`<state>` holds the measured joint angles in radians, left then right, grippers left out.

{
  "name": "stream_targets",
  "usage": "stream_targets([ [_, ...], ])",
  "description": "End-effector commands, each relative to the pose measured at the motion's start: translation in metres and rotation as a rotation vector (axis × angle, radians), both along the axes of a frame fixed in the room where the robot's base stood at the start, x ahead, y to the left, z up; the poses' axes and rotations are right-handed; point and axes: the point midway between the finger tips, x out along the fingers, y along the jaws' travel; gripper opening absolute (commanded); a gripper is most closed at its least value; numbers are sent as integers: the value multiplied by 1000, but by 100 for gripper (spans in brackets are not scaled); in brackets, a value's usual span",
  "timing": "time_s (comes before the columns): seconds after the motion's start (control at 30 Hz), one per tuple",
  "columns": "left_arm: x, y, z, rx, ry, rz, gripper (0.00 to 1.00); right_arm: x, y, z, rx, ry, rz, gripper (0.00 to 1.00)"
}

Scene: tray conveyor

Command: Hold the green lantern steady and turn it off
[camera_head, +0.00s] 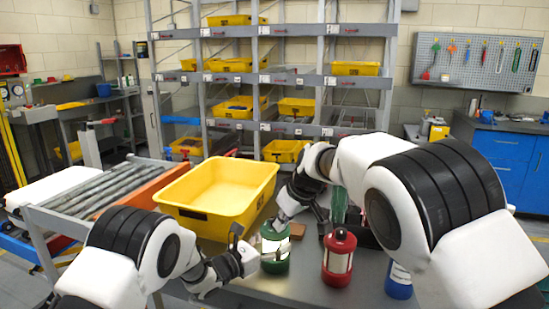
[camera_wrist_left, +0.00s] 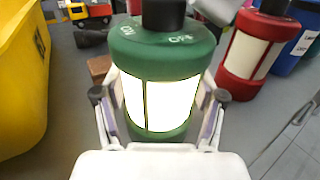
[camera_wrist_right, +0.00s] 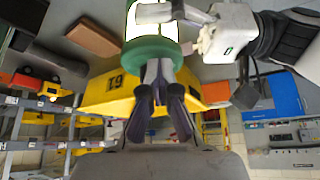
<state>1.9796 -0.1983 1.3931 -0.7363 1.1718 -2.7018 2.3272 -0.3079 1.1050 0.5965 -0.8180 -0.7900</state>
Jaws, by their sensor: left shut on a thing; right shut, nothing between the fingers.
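The green lantern (camera_head: 275,262) stands upright on the grey table, with its pale panels glowing bright in the left wrist view (camera_wrist_left: 160,100). Its green top carries ON and OFF lettering and a black knob (camera_wrist_left: 163,12). My left gripper (camera_wrist_left: 158,105) is shut around the lantern body, one finger on each side. My right gripper (camera_head: 278,222) is shut and empty, at the lantern's top. In the right wrist view its fingertips (camera_wrist_right: 158,72) overlap the green top (camera_wrist_right: 150,50); the knob is hidden there, and I cannot tell whether they touch it.
A red lantern (camera_head: 338,262) stands to the right, and a blue one (camera_head: 398,284) is partly behind my right arm. A large yellow bin (camera_head: 215,212) is at the left. A brown block (camera_head: 297,230) lies behind the green lantern. A toy truck (camera_wrist_left: 92,12) is farther back.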

Motion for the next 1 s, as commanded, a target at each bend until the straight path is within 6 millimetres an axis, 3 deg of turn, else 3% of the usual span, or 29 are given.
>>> stream_targets([
  [1.0,-1,-1,0,1,-2,-4,20,13,-16,1,1,-3,-2,0],
])
